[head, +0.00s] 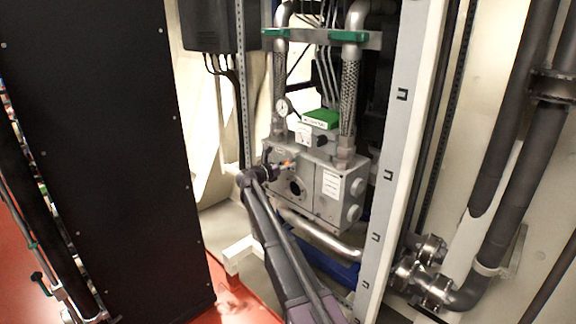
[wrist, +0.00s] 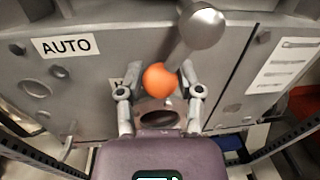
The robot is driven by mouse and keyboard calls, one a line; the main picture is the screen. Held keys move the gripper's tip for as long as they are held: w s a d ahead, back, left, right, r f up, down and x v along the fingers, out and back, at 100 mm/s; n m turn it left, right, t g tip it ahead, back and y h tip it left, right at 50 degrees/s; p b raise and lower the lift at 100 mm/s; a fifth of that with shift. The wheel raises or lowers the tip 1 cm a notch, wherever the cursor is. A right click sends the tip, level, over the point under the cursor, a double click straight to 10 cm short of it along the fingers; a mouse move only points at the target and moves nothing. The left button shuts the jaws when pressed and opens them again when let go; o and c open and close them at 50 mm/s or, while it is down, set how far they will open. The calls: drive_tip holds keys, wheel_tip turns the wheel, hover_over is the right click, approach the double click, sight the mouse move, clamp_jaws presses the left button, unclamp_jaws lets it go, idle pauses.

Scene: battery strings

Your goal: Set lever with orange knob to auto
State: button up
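The orange knob (wrist: 160,79) is at the free end of a grey lever (wrist: 181,52) in the wrist view. The lever runs from a round grey hub (wrist: 203,26) at upper right down and left to the knob. The AUTO label (wrist: 66,46) is on the grey housing, left of the knob. My gripper (wrist: 156,72) is open, with one finger on each side of the knob; contact cannot be told. A second label is mostly hidden behind the left finger. In the head view, the knob (head: 287,162) is small beside my gripper (head: 275,164).
The grey valve housing (head: 317,185) has a dark round opening below the knob. A green-topped box (head: 321,118) and a gauge (head: 282,107) sit above it. A black cabinet (head: 95,150) stands left and a pale upright post (head: 396,150) right.

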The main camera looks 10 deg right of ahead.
clamp_jaws()
drive_tip(key=shift+w+a+r+m, duration=0.1)
drive_tip(key=shift+w+r+m, duration=0.05)
drive_tip(key=shift+m, duration=0.15)
drive_tip(key=shift+w+a+r+m+y+p, duration=0.25)
drive_tip(key=shift+r+m+p, duration=0.65)
drive_tip(key=shift+m, duration=0.9)
drive_tip(key=shift+w+a+r+m+y+p, duration=0.2)
drive_tip(key=shift+w+r+m+p, duration=0.25)
drive_tip(key=shift+m+p, duration=1.05)
drive_tip(key=shift+w+a+r+m+y+p, duration=0.25)
drive_tip(key=shift+r+m+p, duration=0.5)
drive_tip(key=shift+m, duration=1.35)
drive_tip(key=o, duration=0.7)
unclamp_jaws()
